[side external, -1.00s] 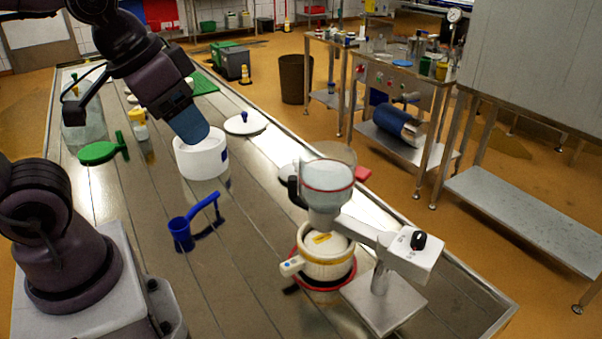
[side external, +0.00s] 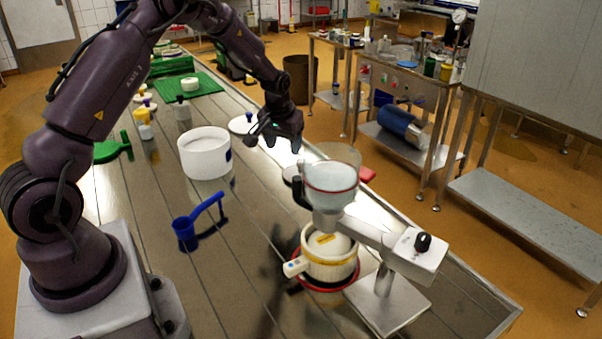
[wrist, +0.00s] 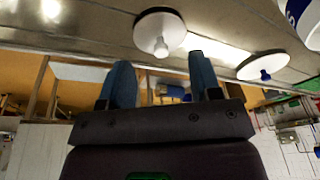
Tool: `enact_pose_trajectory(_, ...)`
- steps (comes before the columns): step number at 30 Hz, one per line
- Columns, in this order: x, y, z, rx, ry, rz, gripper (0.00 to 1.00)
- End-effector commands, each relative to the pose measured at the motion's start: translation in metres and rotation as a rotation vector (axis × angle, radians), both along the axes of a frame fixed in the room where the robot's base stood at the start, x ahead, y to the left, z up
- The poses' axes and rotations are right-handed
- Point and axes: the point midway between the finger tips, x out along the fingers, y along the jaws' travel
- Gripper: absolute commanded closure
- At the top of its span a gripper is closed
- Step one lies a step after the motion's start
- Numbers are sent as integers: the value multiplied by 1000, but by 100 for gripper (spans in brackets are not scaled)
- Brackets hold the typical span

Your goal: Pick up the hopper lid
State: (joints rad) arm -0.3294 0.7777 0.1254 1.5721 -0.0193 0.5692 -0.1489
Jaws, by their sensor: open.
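Two white disc lids lie flat on the steel table. One, with a pale knob, shows in the wrist view (wrist: 158,36); in the side view a disc edge beside the hopper (side external: 289,174) is mostly hidden behind it. The other lid has a blue knob (wrist: 263,66) and lies further back in the side view (side external: 240,125). I cannot tell for sure which is the hopper lid. The clear hopper (side external: 331,186) stands open on its white stand. My gripper (side external: 274,141) is open and empty above the table, between the two lids in the side view; its blue fingers show apart in the wrist view (wrist: 162,80).
A white tub (side external: 205,160) stands left of my gripper. A blue ladle (side external: 187,236) and a green paddle (side external: 112,151) lie on the table. A white mould (side external: 328,265) sits under the hopper. A red object (side external: 367,174) lies behind the hopper.

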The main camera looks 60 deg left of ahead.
Motion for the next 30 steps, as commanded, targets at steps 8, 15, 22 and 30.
enact_pose_trajectory(8,45,23,3,57,-153,49,42)
enact_pose_trajectory(15,58,32,-39,56,-151,48,42)
enact_pose_trajectory(22,65,36,-57,56,-152,47,42)
enact_pose_trajectory(30,70,39,-93,56,-151,46,42)
